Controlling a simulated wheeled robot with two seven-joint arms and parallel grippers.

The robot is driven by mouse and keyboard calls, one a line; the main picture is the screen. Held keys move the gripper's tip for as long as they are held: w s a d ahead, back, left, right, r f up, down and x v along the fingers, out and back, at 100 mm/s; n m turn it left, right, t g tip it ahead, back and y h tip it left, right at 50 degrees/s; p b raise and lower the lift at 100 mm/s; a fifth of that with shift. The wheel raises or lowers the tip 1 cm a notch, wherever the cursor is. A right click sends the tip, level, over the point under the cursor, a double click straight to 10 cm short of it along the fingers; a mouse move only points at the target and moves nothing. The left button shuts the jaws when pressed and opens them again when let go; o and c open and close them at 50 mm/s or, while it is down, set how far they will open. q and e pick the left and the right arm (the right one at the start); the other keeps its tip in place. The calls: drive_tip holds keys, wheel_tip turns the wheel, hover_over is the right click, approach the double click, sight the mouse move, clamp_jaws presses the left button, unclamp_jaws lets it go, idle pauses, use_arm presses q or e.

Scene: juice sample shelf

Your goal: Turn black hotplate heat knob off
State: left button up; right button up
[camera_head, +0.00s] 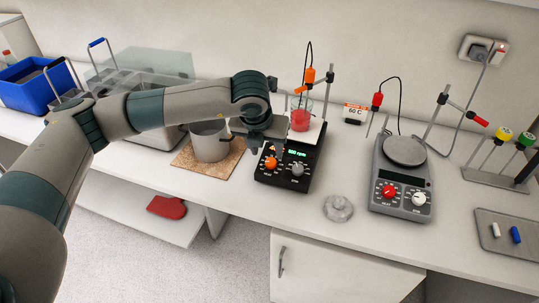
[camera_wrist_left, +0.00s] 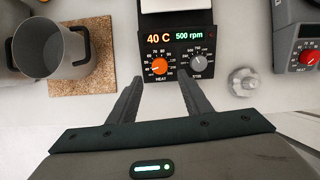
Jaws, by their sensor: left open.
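The black hotplate (camera_head: 287,171) stands on the bench in the middle of the head view. Its front panel (camera_wrist_left: 176,48) shows 40 C and 500 rpm in the left wrist view. The orange heat knob (camera_wrist_left: 158,66) is at the left of the panel, also seen in the head view (camera_head: 271,162). The grey stir knob (camera_wrist_left: 198,62) is at its right. A beaker of red liquid (camera_head: 300,118) stands on the white top plate. My left gripper (camera_wrist_left: 158,80) is open and empty, its fingers pointing at the panel near the knobs. My right gripper is not in view.
A metal pot (camera_head: 209,140) on a cork mat (camera_head: 185,163) stands left of the hotplate. A water bath (camera_head: 135,75) is behind my arm.

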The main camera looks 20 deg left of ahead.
sight(270, 162)
use_arm(q)
drive_tip(key=p+x, duration=0.2)
drive_tip(key=x, duration=0.5)
drive_tip(key=c, duration=1.1)
